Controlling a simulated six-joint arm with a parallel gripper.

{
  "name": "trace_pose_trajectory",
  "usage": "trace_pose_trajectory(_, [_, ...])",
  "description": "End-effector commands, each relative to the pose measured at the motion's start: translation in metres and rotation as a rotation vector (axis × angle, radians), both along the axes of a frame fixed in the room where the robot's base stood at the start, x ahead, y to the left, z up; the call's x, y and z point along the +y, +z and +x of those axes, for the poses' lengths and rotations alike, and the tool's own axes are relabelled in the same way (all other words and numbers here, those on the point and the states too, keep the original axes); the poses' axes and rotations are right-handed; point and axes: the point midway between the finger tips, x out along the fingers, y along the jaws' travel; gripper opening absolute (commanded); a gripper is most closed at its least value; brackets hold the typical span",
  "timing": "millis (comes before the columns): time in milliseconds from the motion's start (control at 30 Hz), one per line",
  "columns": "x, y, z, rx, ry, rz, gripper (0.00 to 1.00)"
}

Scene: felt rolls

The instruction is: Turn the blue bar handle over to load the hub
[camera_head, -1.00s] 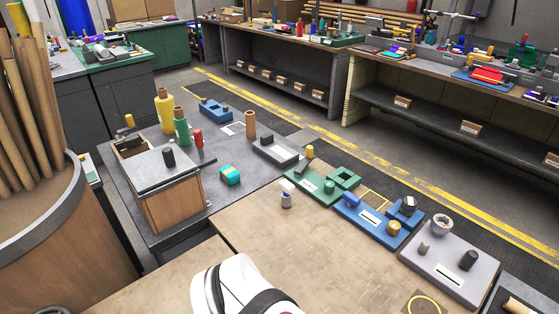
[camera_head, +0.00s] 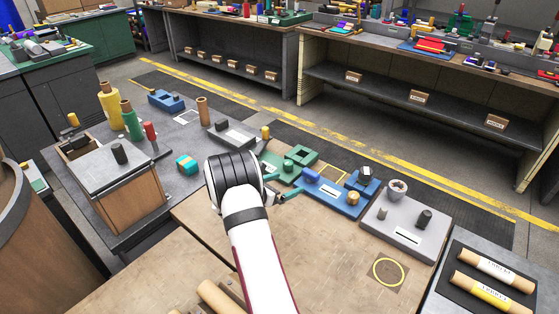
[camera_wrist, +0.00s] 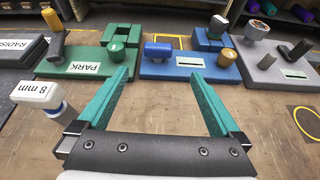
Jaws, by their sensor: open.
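The blue bar handle (camera_wrist: 158,50) stands on a blue base plate (camera_wrist: 165,72), which also bears a white label strip. In the head view the handle (camera_head: 311,175) shows just right of my gripper. On the plate's right are a blue block (camera_wrist: 241,46) with a grey and white round piece (camera_wrist: 256,30) on top and a gold knob (camera_wrist: 225,57). I cannot tell which part is the hub. My gripper (camera_wrist: 160,74) is open and empty, its teal fingers spread on the near side of the handle, apart from it.
A green PARK base (camera_wrist: 85,64) adjoins on the left, a grey base (camera_wrist: 270,70) on the right. A white-capped 8 mm piece (camera_wrist: 42,98) stands near the left finger. The wooden tabletop (camera_head: 320,240) in front is mostly clear.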

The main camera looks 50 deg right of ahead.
Motion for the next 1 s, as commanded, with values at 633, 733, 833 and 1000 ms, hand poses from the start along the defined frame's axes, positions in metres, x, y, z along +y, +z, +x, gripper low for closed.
trace_pose_trajectory(633, [-0.131,-0.059,0.001,0.018,0.017,-0.004,1.0])
trace_pose_trajectory(733, [-0.141,-0.062,0.002,0.017,0.018,-0.004,1.0])
trace_pose_trajectory(833, [-0.146,-0.064,0.002,0.018,0.019,-0.004,1.0])
trace_pose_trajectory(1000, [-0.147,-0.064,0.002,0.018,0.019,-0.004,1.0])
